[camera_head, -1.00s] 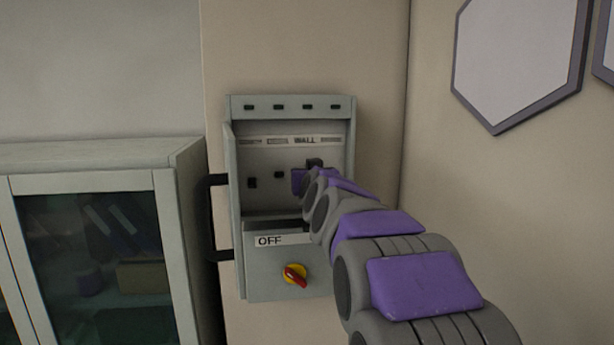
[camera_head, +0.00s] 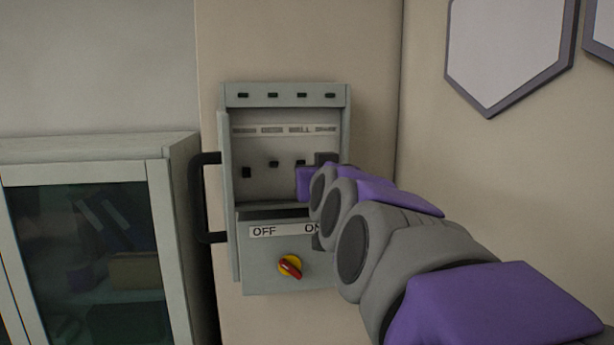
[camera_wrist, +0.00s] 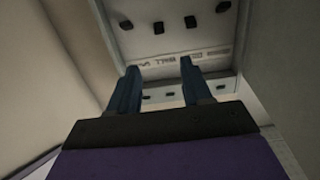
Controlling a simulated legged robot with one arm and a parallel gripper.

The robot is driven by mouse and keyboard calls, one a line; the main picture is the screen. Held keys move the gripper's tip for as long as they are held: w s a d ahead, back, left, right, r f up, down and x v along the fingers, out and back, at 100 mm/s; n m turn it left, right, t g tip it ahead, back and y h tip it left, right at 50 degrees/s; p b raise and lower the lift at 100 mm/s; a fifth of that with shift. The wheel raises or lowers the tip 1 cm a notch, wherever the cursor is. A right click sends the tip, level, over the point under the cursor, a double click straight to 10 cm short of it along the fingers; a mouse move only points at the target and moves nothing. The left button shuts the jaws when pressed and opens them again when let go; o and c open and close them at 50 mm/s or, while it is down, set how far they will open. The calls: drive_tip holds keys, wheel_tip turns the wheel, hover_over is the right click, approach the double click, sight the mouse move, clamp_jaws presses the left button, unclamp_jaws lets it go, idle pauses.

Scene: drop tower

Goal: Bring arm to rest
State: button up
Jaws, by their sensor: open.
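My gripper (camera_wrist: 160,80) is open in the wrist view, with its two dark fingers apart and nothing between them. The fingers point toward the grey wall box (camera_head: 229,180), whose row of black switches (camera_wrist: 190,22) shows beyond them. In the head view my purple and grey arm reaches in from the lower right. Its end is in front of the right part of the open box, and the fingertips are mostly hidden by my own arm. I cannot tell whether they touch the box.
A red and yellow rotary knob (camera_head: 290,267) sits below the OFF/ON label (camera_head: 264,231). A black handle (camera_head: 202,200) sticks out at the box's left. A glass-fronted cabinet (camera_head: 155,240) stands at left. White hexagonal panels (camera_head: 510,45) hang on the right wall.

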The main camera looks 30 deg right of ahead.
drive_tip(key=shift+s+a, duration=0.2)
drive_tip(key=shift+s, duration=0.4)
